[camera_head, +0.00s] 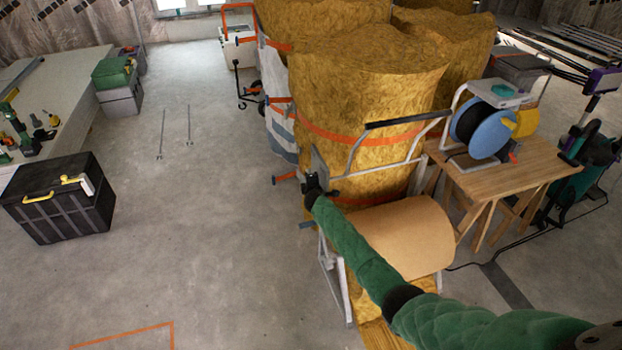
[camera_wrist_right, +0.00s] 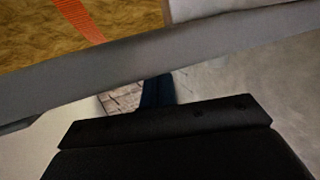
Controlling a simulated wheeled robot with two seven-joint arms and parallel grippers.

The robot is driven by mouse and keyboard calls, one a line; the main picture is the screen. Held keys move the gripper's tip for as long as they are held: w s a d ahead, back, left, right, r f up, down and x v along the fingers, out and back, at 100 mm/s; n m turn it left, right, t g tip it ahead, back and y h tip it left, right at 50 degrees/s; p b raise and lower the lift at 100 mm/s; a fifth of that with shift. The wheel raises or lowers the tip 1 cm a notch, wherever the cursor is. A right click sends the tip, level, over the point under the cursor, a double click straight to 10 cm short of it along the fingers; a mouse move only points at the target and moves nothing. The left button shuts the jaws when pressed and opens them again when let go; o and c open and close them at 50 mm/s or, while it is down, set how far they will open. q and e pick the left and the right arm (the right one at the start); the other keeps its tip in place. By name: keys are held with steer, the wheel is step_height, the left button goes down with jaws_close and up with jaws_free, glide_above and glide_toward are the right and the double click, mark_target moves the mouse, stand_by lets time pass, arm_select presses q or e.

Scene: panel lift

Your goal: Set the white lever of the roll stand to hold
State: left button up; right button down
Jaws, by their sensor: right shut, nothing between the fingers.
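The roll stand (camera_head: 334,283) is a pale metal frame around a wide brown roll (camera_head: 408,238), at the lower middle of the head view. My green right arm crosses in front of it. My right gripper (camera_head: 313,184) is shut and empty at the stand's upper left end, close to the frame; I cannot tell whether it touches. In the right wrist view a grey bar (camera_wrist_right: 150,66) crosses just beyond the black gripper body. I cannot make out the white lever or its setting; the gripper may hide it. My left gripper is not in view.
Strapped yellow insulation rolls (camera_head: 362,90) stand behind the stand. A wooden trestle table (camera_head: 510,178) with a blue cable reel (camera_head: 484,130) is at the right. A black toolbox (camera_head: 60,200) sits at the left. The floor between is mostly clear.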

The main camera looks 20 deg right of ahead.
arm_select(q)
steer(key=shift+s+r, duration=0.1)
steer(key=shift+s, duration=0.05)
arm_select(e)
steer(key=shift+w+r, duration=0.25)
steer(key=shift+w, duration=0.55)
steer(key=shift+r, duration=0.1)
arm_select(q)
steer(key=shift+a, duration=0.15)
arm_select(e)
steer(key=shift+r, duration=0.1)
